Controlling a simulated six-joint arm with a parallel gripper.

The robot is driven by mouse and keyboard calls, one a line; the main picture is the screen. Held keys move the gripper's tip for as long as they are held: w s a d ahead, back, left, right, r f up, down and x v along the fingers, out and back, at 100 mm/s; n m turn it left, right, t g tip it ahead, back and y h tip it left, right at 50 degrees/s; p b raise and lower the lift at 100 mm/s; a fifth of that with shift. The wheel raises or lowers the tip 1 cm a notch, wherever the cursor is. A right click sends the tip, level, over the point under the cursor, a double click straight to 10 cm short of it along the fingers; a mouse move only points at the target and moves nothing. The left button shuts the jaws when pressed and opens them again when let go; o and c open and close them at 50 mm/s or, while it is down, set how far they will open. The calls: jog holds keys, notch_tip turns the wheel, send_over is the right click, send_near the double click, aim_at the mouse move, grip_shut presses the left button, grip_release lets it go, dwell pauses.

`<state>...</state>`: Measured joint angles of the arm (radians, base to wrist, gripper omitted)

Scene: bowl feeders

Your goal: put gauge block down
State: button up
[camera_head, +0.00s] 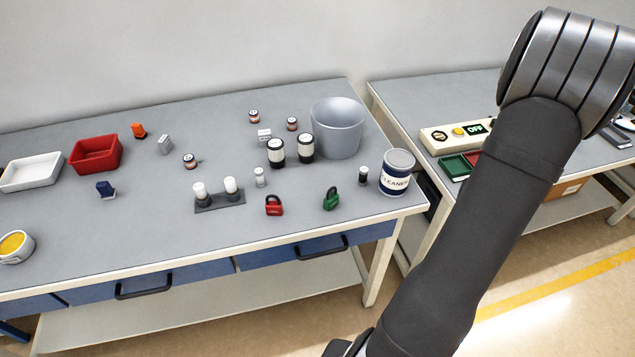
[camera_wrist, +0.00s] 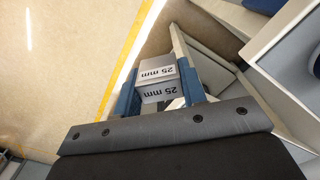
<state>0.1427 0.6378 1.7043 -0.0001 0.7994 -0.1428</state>
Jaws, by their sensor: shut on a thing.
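In the wrist view the gauge block (camera_wrist: 158,74), a grey block marked "25 mm" on two faces, sits between the two blue fingers of my gripper (camera_wrist: 158,86). The fingers are shut on it, one on each side. The block is held in the air; floor and part of a bench show behind it. In the head view my arm crosses the right side, and neither my gripper nor the held block can be seen there.
The left bench (camera_head: 120,238) holds a red bin (camera_head: 96,154), a white tray (camera_head: 32,173), a grey bucket (camera_head: 338,128), a cleaner can (camera_head: 397,172), padlocks and small grey blocks (camera_head: 165,145). Its front middle is clear. The right bench (camera_head: 420,100) carries a switch box (camera_head: 450,135).

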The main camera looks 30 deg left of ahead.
notch_tip(320, 180, up, 17)
jog(key=s+a+n, duration=0.3)
jog(key=a, duration=0.8)
jog(key=s+a+n, duration=0.3)
jog(key=a+n, duration=0.1)
jog(key=a, duration=0.7)
jog(key=s+a+n, duration=0.3)
jog(key=a, duration=0.8)
jog(key=f, duration=0.5)
jog(key=shift+w+a+f, duration=0.1)
jog(key=shift+a+f, duration=0.05)
jog(key=shift+a, duration=0.1)
jog(key=shift+a, duration=0.1)
jog(key=s+a+f, duration=0.1)
jog(key=a+f, duration=0.1)
jog(key=a, duration=0.1)
jog(key=a+f, duration=0.2)
jog(key=a, duration=0.2)
jog(key=s+a+f, duration=0.1)
jog(key=a+f, duration=0.2)
jog(key=a, duration=0.1)
jog(key=shift+s, duration=0.3)
jog(key=shift+a+f, duration=0.1)
jog(key=shift+f, duration=1.7)
